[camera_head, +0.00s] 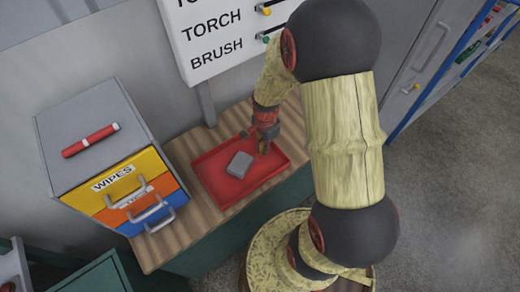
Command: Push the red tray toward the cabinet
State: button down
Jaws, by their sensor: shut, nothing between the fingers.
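The red tray (215,178) lies on the wooden bench top, with a small grey block (239,164) inside it. The cabinet (95,135) is a grey box with yellow, orange and blue drawer fronts and stands on the bench left of the tray. A strip of bare wood separates them. My gripper (263,150) points down at the far right part of the tray, right of the grey block. It is shut with nothing held. Whether its tips touch the tray cannot be told.
A red cylinder (91,140) lies on top of the cabinet. Drawer handles (150,208) stick out toward the front. A white board (225,35) with labels and knobs is on the wall behind. Bare bench top (165,245) shows front left of the tray.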

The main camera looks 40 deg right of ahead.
jog(key=shift+d, duration=0.8)
jog(key=d, duration=0.5)
jog(key=d+p, duration=0.1)
jog(key=d, duration=1.1)
jog(key=shift+w+p, duration=0.25)
jog(key=shift+p, duration=0.1)
jog(key=shift+a, duration=0.1)
